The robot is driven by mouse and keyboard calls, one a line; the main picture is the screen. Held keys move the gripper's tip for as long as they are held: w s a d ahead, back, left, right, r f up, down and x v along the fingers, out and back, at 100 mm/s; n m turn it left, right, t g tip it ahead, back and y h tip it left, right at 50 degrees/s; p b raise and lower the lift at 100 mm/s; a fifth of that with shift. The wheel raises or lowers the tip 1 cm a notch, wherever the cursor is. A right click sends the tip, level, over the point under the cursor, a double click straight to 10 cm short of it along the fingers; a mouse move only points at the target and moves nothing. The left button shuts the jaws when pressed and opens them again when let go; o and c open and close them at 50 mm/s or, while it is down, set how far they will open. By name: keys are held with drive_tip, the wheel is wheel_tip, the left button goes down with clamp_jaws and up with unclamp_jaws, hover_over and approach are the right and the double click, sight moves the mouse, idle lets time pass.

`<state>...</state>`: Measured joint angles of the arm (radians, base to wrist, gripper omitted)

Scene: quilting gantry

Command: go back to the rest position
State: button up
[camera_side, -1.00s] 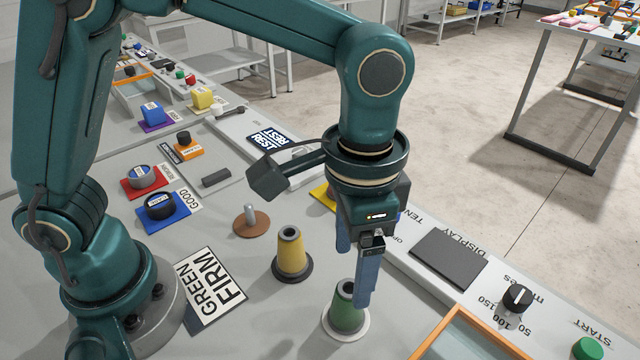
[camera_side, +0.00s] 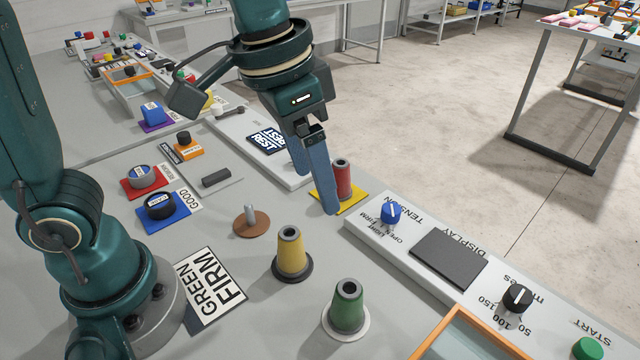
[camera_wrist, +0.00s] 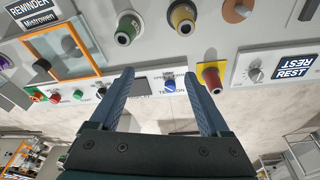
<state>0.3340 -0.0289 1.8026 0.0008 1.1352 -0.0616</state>
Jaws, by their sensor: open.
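My gripper (camera_side: 318,178) is open and empty. In the side view it hangs above the bench near the "REST" plate (camera_side: 267,140), with its fingers just left of the red spool (camera_side: 343,180) on a yellow base (camera_side: 352,199); whether they touch cannot be told there. In the wrist view, the two blue fingers of the gripper (camera_wrist: 161,84) stand wide apart with nothing between them. The red spool shows beside the right finger (camera_wrist: 212,78). The "REST" plate also shows at the right (camera_wrist: 294,67).
A yellow spool (camera_side: 291,255) and a green spool (camera_side: 347,308) stand on the bench. A control strip with a blue tension knob (camera_side: 390,212), a dark display (camera_side: 448,258) and a black knob (camera_side: 517,298) runs along the edge. A brown disc with a peg (camera_side: 251,221) lies left.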

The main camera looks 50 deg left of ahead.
drive_tip(key=s+a+f+n+t, duration=0.2)
drive_tip(key=s+a+n+t, duration=0.1)
drive_tip(key=s+a, duration=0.4)
drive_tip(key=shift+s+a+y, duration=0.25)
drive_tip(key=shift+a+y, duration=0.15)
drive_tip(key=shift+a, duration=0.25)
